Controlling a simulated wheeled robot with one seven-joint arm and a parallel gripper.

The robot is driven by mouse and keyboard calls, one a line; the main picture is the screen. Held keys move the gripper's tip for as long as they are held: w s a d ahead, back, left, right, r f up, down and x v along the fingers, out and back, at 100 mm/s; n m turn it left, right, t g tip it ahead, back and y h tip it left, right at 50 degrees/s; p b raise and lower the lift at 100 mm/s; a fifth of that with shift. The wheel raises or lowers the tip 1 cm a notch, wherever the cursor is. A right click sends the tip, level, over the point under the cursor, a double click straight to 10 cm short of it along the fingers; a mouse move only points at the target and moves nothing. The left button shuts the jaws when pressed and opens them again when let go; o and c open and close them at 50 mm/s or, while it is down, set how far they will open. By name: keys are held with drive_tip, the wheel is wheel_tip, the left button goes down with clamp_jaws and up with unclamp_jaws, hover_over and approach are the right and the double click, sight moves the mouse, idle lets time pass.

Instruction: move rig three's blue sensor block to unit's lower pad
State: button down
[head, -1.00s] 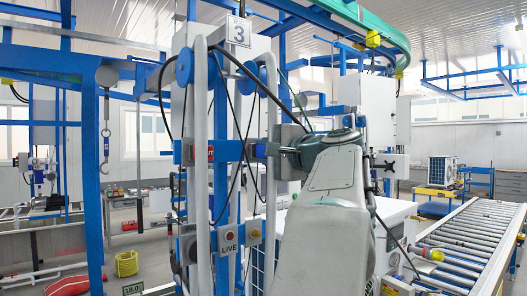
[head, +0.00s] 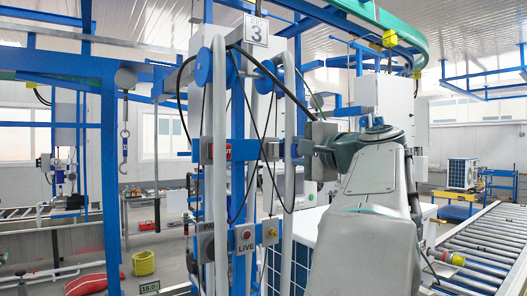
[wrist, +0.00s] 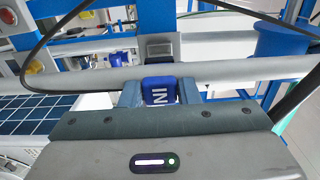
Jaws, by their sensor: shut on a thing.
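The blue sensor block (wrist: 160,91), with white letters on its face, sits between the fingers of my gripper (wrist: 159,94) in the wrist view. My gripper is shut on it. In the head view my gripper (head: 308,148) is beside rig three's pale upright pipes, and I cannot make out the block there. Rig three (head: 211,160) carries a "3" sign (head: 256,30). A grey pad-like bracket (wrist: 160,47) shows just beyond the block; I cannot tell whether they touch. The unit (head: 302,255), white with a dark blue grid, stands behind rig three, partly hidden by my arm.
Pale pipes (wrist: 235,73) and a black cable (wrist: 50,42) run close around my gripper. A roller conveyor (head: 480,245) lies at the right.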

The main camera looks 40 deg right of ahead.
drive_tip(key=shift+s+a, duration=0.15)
drive_tip(key=shift+s, duration=1.1)
